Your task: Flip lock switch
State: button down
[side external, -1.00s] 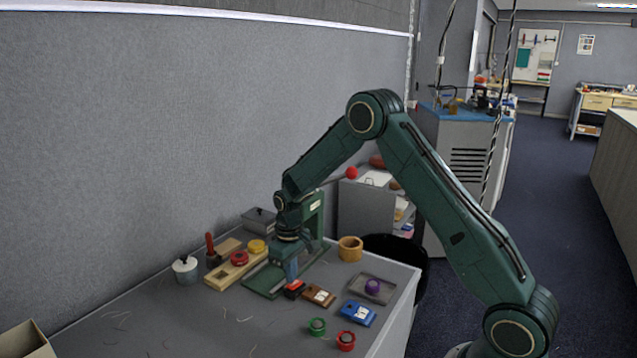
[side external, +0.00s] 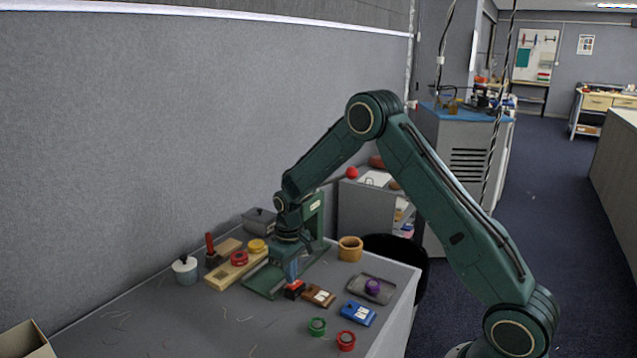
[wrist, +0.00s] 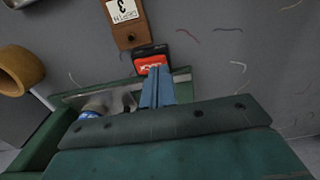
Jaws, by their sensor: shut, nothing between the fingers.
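A small black switch with a red rocker (side external: 296,286) sits on the grey table, just in front of the green press frame. In the wrist view the red rocker (wrist: 150,61) shows a white marking and lies just beyond my fingertips. My gripper (side external: 292,281) points down right at the switch, with its blue fingers together and nothing between them. In the wrist view the closed fingertips (wrist: 158,73) are at the near edge of the red part. I cannot tell whether they touch it.
A brown labelled box (side external: 319,296) stands right next to the switch, and a blue box (side external: 358,313) is farther right. The green press (side external: 314,214) stands close behind. Green (side external: 317,326) and red (side external: 345,340) knobs are in front. The table's front left is mostly clear.

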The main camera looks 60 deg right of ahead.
jog(key=shift+f, duration=0.85)
dwell(0.7)
jog(key=shift+r, duration=3.5)
jog(key=shift+r, duration=0.15)
